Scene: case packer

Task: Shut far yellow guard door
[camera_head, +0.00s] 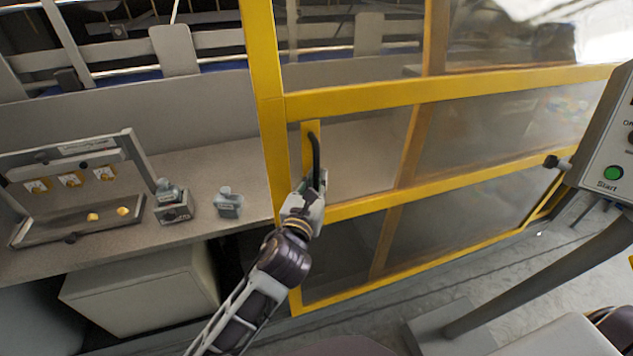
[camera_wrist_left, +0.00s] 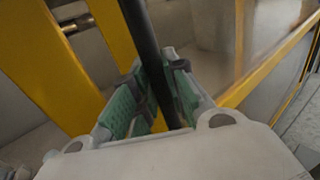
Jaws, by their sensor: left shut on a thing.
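The yellow guard door (camera_head: 440,94) has a yellow frame with clear panels and stands in front of the workbench at centre and right. Its black handle (camera_head: 316,150) is a curved upright bar on a yellow plate at the door's left side. My left gripper (camera_head: 314,188) is at the lower part of this handle. In the left wrist view the black handle bar (camera_wrist_left: 143,38) passes between the green-padded fingers of the left gripper (camera_wrist_left: 158,100), which are shut on it. The lower end of the handle is hidden by the gripper. My right gripper is not in view.
On the grey bench left of the door stand an open case (camera_head: 75,185) and two small grey blocks, one a holder (camera_head: 173,203), the other nearby (camera_head: 228,203). A control box with a green Start button (camera_head: 613,173) stands at the right on a slanted post (camera_head: 540,273).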

